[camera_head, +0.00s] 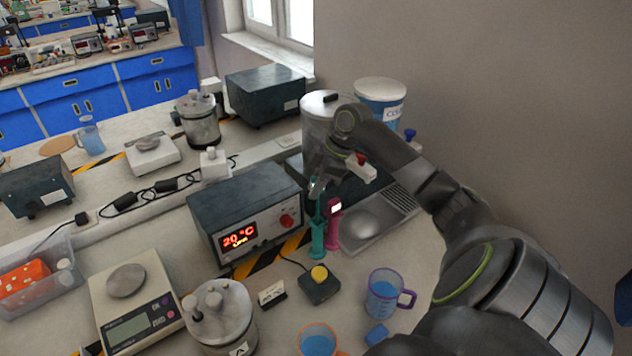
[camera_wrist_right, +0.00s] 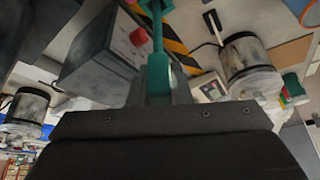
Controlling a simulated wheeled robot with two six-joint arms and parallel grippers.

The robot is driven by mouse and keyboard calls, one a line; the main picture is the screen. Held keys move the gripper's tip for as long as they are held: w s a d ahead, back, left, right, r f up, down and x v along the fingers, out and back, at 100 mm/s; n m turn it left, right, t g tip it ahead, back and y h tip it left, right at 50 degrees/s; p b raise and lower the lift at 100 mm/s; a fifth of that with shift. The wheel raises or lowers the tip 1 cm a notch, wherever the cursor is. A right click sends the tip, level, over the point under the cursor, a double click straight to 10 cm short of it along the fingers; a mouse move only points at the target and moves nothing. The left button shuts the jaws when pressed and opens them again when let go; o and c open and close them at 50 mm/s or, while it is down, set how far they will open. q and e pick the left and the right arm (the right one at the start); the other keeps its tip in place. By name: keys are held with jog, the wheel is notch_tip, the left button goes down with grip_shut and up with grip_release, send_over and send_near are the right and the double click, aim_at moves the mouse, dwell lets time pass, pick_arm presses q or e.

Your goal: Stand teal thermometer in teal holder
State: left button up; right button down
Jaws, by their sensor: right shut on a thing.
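My right gripper (camera_head: 318,188) is shut on the teal thermometer (camera_head: 320,209) and points down beside the grey heater box. In the right wrist view the thermometer (camera_wrist_right: 158,72) sits between the fingers, its narrow stem running up to the picture's top edge. The teal holder (camera_head: 318,240) stands on the bench directly below the gripper, and part of it shows at the top of the wrist view (camera_wrist_right: 150,4). The thermometer is in line with the holder; I cannot tell how far its stem is inside. My left gripper is not in view.
A pink holder (camera_head: 333,228) stands close to the right of the teal one. The heater box (camera_head: 247,212) with its red display is close on the left. A yellow-button box (camera_head: 319,284) and a purple mug (camera_head: 384,292) stand in front. A metal-plate device (camera_head: 372,222) lies right.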

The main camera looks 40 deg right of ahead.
jog(key=shift+f+b, duration=1.05)
jog(key=shift+f, duration=1.45)
jog(key=c, duration=1.3)
grip_release()
jog(key=shift+o, duration=0.2)
jog(key=shift+r, duration=0.1)
jog(key=b+v, duration=0.3)
jog(key=v, duration=1.4)
jog(key=shift+d, duration=0.15)
jog(key=shift+s, duration=0.15)
